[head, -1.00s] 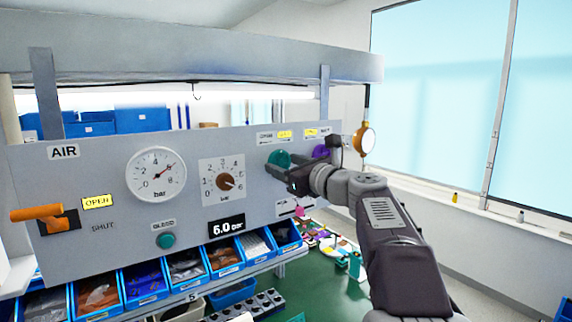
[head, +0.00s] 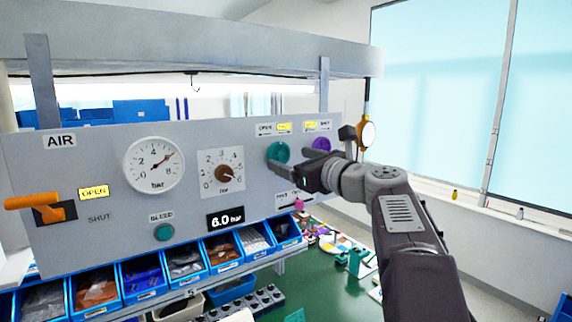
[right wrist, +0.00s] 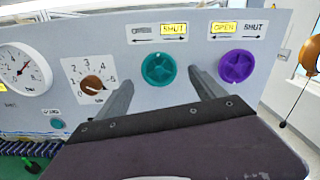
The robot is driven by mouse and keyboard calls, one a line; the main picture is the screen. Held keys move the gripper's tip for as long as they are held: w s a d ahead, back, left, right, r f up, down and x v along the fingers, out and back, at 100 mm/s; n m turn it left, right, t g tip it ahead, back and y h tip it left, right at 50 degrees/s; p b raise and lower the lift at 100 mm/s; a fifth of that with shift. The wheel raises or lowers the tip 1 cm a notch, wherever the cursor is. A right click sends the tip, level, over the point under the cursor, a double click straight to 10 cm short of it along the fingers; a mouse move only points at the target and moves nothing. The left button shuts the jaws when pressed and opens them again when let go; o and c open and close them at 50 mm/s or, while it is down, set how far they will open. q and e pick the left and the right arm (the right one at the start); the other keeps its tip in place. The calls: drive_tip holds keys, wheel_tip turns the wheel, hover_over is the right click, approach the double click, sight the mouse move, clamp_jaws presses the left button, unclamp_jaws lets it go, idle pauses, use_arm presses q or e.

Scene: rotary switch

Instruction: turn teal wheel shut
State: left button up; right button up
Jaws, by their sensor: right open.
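The teal wheel (head: 279,151) is on the grey panel, and it also shows in the right wrist view (right wrist: 158,69). Above it, the SHUT label (right wrist: 173,30) is lit yellow and the OPEN label is plain. My right gripper (head: 287,168) is in front of the panel, just below the wheel in the head view. In the right wrist view its fingers (right wrist: 163,88) are apart and empty, one on each side below the wheel, which shows whole between them. My left gripper is out of view.
A purple wheel (head: 321,144) sits right of the teal one, with its OPEN label (right wrist: 222,29) lit. A gauge (head: 154,164), a dial (head: 222,173), an orange lever (head: 34,201) and a bleed button (head: 163,232) are to the left. Blue bins (head: 142,279) line the panel's underside.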

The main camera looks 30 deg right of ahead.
drive_tip(key=s+b, duration=0.1)
drive_tip(key=s, duration=0.4)
drive_tip(key=shift+s+d+b, duration=0.2)
drive_tip(key=shift+s+b, duration=0.15)
drive_tip(key=shift+s, duration=0.05)
drive_tip(key=shift+w, duration=0.1)
